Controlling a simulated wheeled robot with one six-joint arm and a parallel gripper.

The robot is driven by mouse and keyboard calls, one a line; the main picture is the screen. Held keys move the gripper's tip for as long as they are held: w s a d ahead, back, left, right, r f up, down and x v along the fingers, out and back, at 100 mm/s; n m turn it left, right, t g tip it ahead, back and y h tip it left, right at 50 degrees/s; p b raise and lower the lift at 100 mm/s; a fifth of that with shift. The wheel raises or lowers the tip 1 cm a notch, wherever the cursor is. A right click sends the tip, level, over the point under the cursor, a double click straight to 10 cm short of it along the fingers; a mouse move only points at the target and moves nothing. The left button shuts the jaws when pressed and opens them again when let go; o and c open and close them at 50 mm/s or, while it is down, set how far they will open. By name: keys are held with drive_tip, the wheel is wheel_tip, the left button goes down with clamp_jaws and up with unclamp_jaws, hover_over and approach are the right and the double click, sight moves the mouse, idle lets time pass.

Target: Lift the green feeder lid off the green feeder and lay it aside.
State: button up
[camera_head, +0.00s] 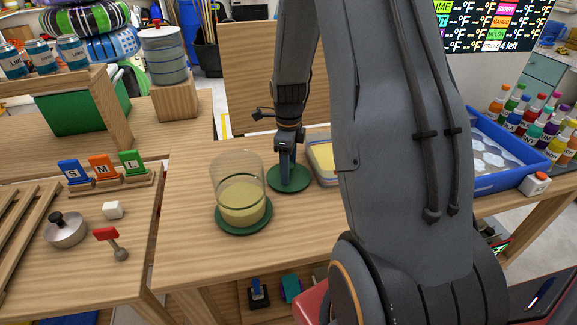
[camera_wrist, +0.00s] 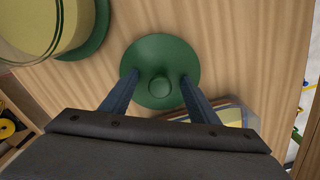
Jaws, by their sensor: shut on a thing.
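The green feeder (camera_head: 240,205) is a clear cylinder with pale yellow contents on a green round base. It stands upright on the wooden table, and its top is uncovered. The green feeder lid (camera_head: 301,182) is a flat dark green disc just right of the feeder, at or very near the table top. My gripper (camera_head: 287,181) points straight down at the lid and is shut on it. In the wrist view the gripper's fingers (camera_wrist: 159,78) reach to either side of the lid (camera_wrist: 160,50), around its central knob. Any small gap under the lid cannot be told.
A tray with yellow contents (camera_head: 323,157) stands right of the lid, partly behind my arm. A blue tray (camera_head: 533,160) and several coloured bottles are at the right. Bare table lies in front of the lid.

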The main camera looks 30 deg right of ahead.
drive_tip(key=shift+f, duration=0.15)
drive_tip(key=o, duration=1.3)
drive_tip(key=shift+c, duration=0.2)
drive_tip(key=shift+r+b, duration=0.85)
drive_tip(key=shift+r, duration=3.05)
drive_tip(key=shift+s, duration=0.15)
